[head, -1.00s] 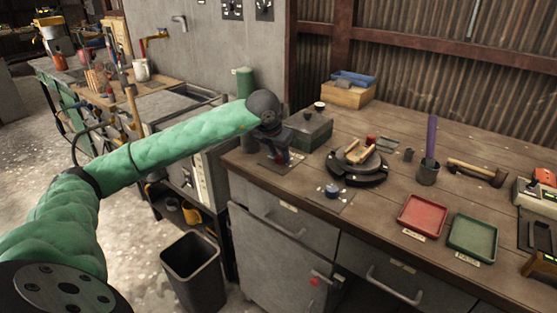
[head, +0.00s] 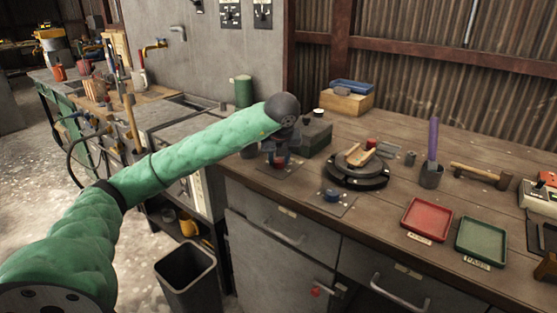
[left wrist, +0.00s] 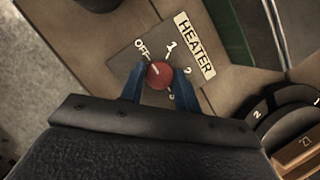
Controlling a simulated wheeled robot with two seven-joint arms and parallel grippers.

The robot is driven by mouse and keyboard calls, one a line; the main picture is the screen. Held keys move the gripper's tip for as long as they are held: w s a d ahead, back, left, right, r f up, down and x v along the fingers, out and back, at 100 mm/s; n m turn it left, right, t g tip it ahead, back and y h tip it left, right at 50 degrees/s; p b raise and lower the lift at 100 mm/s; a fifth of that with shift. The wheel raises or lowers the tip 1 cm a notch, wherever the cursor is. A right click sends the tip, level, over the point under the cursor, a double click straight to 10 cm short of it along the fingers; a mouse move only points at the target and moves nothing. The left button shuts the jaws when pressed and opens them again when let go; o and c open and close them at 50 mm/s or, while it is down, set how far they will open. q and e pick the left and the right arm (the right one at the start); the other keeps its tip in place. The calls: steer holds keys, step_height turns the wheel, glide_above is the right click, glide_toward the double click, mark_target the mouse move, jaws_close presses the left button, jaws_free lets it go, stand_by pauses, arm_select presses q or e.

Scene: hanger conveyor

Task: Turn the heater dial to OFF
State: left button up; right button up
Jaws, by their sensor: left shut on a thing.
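The heater dial is a round red knob (left wrist: 158,75) on a grey plate (left wrist: 125,62) marked OFF, 1, 2 and a partly hidden third number. A white HEATER label (left wrist: 195,45) lies along the plate's edge. The knob's pale pointer line faces up-left, towards OFF. My left gripper (left wrist: 158,82) is shut on the knob, with one blue finger on each side; it also shows in the head view (head: 278,160) over the bench's near left corner. There the gripper mostly hides the knob. My right gripper is not in view.
A second plate with a blue knob (head: 331,195) lies right of the heater plate. A dark round fixture (head: 357,175) stands behind it, and a grey-green box (head: 315,138) stands close behind my gripper. Red (head: 427,205) and green trays (head: 462,240) lie further right.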

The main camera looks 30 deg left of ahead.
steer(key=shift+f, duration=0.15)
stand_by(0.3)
arm_select(q)
steer(key=o, duration=1)
steer(key=shift+c, duration=0.2)
steer(key=v, duration=0.6)
steer(key=shift+r, duration=0.1)
steer(key=shift+d+r, duration=0.15)
steer(key=shift+r, duration=0.15)
steer(key=shift+s+d+r, duration=0.1)
steer(key=shift+s+r, duration=0.1)
steer(key=shift+r, duration=0.2)
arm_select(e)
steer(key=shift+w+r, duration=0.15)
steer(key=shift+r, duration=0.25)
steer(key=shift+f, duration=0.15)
